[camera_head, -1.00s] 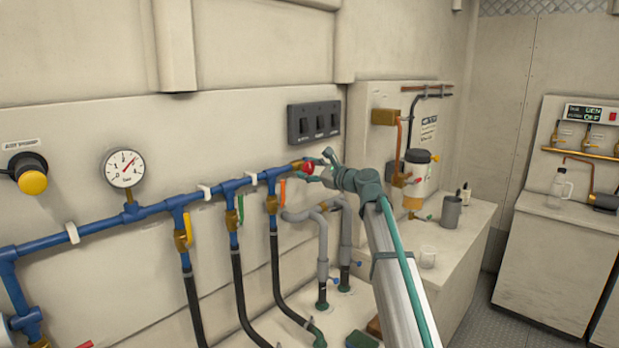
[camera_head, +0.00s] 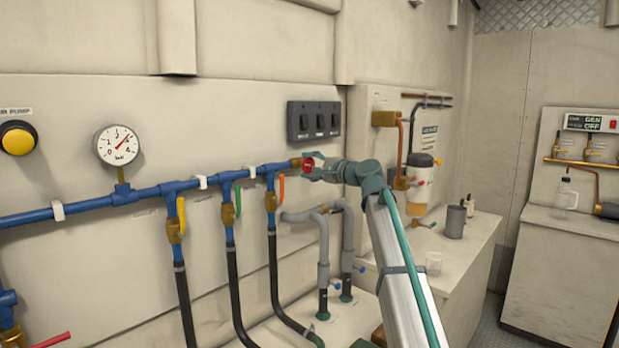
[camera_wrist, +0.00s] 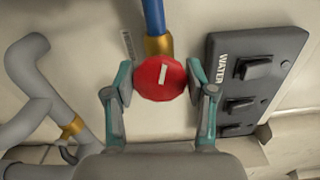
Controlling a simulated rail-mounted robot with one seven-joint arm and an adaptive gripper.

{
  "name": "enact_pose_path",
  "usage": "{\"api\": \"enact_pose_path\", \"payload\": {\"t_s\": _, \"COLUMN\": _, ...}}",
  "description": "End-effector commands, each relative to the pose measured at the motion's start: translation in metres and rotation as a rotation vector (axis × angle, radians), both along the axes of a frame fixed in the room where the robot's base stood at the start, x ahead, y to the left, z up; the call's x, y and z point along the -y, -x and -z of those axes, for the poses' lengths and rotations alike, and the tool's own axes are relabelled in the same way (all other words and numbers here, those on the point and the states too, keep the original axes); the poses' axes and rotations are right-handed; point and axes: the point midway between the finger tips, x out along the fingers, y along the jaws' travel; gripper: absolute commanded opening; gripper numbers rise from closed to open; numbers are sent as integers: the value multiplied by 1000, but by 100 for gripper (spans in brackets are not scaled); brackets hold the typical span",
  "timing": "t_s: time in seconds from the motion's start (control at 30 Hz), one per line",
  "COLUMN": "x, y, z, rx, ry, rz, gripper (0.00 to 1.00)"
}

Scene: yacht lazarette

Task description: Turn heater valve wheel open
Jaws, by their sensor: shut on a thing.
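The red valve wheel (camera_head: 307,165) sits at the right end of the blue pipe on a brass fitting. In the wrist view the red wheel (camera_wrist: 160,77) faces me, with a pale bar mark standing nearly upright, slightly tilted. My gripper (camera_head: 312,166) is at the wheel, coming from the right. In the wrist view my gripper (camera_wrist: 159,85) has one finger on each side of the wheel's rim and is shut on it. The brass fitting (camera_wrist: 159,45) and blue pipe (camera_wrist: 153,15) run behind the wheel.
A black switch panel (camera_head: 313,120) is on the wall just above the wheel; it also shows close to the right finger in the wrist view (camera_wrist: 262,50). Grey bent pipes (camera_head: 322,240) stand below. An orange lever (camera_head: 282,190) hangs left of the wheel. A pressure gauge (camera_head: 118,145) is further left.

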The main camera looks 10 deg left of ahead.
Motion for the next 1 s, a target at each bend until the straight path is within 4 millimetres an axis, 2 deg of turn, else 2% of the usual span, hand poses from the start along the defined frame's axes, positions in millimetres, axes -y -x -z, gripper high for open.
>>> {"api": "enact_pose_path", "payload": {"t_s": 0.13, "x": 0, "y": -1, "z": 5, "rx": 114, "ry": 83, "rz": 0, "gripper": 20}}
{"api": "enact_pose_path", "payload": {"t_s": 1.0, "x": 0, "y": -1, "z": 5, "rx": 776, "ry": 577, "rz": 0, "gripper": 20}}
